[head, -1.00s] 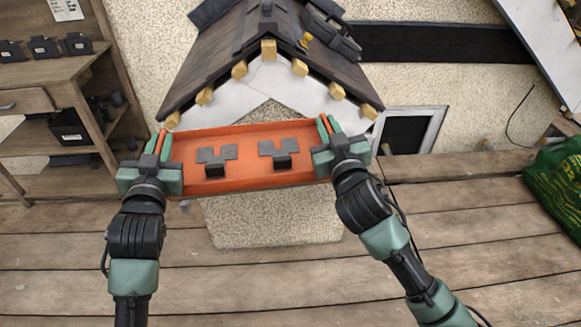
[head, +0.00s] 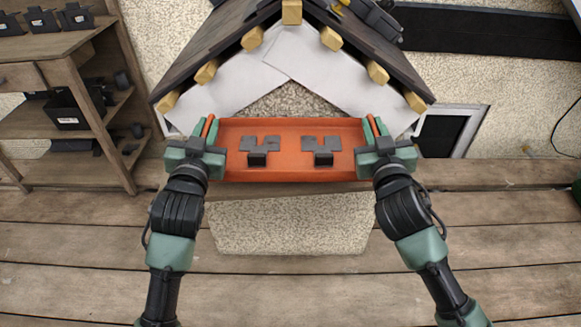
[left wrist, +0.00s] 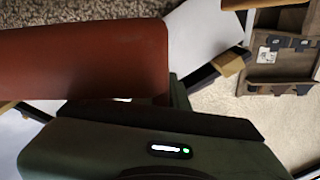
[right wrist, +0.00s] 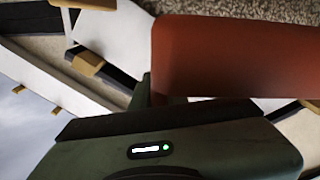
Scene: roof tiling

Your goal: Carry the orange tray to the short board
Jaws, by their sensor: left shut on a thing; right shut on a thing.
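The orange tray (head: 290,170) is held level in front of the small gabled roof, with two groups of dark tiles (head: 264,147) in it. My left gripper (head: 208,131) is shut on its left end, and my right gripper (head: 373,131) is shut on its right end. The tray end also shows in the left wrist view (left wrist: 90,60) and the right wrist view (right wrist: 230,55). A short wooden board (head: 290,189) shows just below the tray's front edge, above a rough pale block. The tray hides part of it, and I cannot tell whether they touch.
The roof (head: 215,62) with yellow rafter ends and white sheets stands right behind the tray. A wooden shelf unit (head: 92,130) with dark tiles and boxes stands at the left. A dark-framed opening (head: 445,133) is at the right. The plank floor (head: 300,290) in front is clear.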

